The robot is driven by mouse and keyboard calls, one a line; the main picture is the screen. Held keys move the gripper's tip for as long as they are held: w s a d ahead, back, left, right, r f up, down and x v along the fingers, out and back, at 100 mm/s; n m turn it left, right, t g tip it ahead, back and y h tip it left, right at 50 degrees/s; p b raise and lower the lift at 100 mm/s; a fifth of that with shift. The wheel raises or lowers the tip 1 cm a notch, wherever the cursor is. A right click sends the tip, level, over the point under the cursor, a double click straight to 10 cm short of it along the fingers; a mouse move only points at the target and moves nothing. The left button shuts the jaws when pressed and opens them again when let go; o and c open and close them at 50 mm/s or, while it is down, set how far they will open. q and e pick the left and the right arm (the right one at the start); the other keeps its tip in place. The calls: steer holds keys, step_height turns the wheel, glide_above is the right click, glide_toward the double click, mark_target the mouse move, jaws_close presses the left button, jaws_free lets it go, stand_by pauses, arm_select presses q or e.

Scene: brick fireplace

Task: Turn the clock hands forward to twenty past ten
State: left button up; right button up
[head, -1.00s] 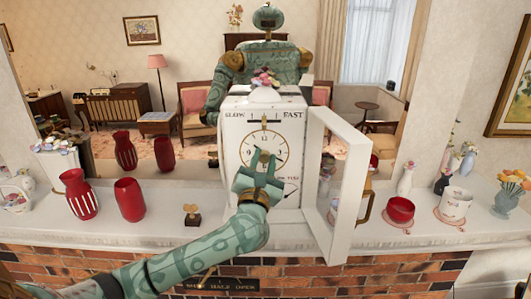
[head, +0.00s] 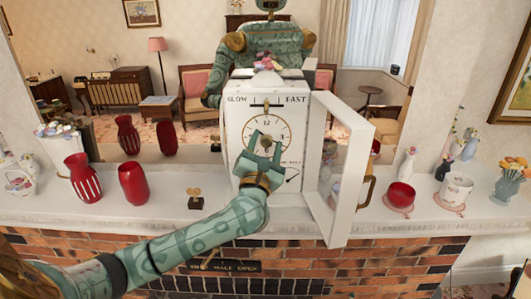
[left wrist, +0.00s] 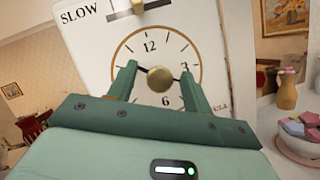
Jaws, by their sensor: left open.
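The white clock (head: 240,150) stands on the mantel, its glazed door (head: 334,215) swung open to the right. The round dial (head: 267,119) faces me and also shows in the left wrist view (left wrist: 153,36). My left gripper (head: 265,143) is open in front of the dial's lower middle. In the left wrist view its fingers (left wrist: 160,73) stand on either side of the brass centre knob (left wrist: 160,80), with gaps between. Thin dark hands (left wrist: 142,69) show left and right of the knob, partly hidden by it and the fingers; their exact reading is unclear.
Red vases (head: 133,184) and a small brass ornament (head: 195,199) stand left of the clock. A red pot (head: 400,195), a white pot (head: 455,190) and flower vases (head: 508,184) stand to the right. A mirror behind reflects the room and me.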

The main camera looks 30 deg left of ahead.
arm_select(q)
steer(key=b+v, duration=0.4)
steer(key=v, duration=1.2)
steer(key=shift+s, duration=0.25)
